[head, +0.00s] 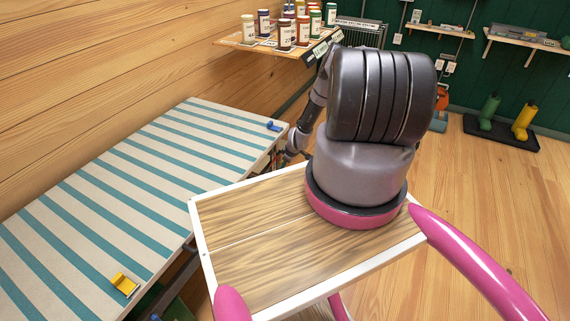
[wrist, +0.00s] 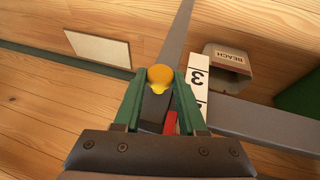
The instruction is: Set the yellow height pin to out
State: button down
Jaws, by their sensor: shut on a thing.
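In the wrist view, the yellow height pin (wrist: 160,78) shows its round knob between the tips of my gripper (wrist: 160,84). The green fingers are shut on it from both sides. The pin is by a grey metal bar (wrist: 176,35), beside a white label with a 3 (wrist: 198,77). How deep the pin sits is hidden by the knob and fingers. In the head view, my arm reaches down beside the far right edge of the striped bench (head: 150,185). The pin cannot be made out there.
A red part (wrist: 171,122) lies between the fingers. A yellow item (head: 125,284) and a blue item (head: 273,126) sit on the bench. A bottle shelf (head: 245,40) is above.

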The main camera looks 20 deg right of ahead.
jog(key=shift+s+d, duration=0.9)
jog(key=shift+s, duration=0.2)
jog(key=shift+c, duration=2.3)
grip_release()
jog(key=shift+s, duration=0.1)
jog(key=a+v, duration=0.1)
jog(key=v, duration=0.9)
jog(key=shift+d+r, duration=0.4)
jog(key=shift+d, duration=0.15)
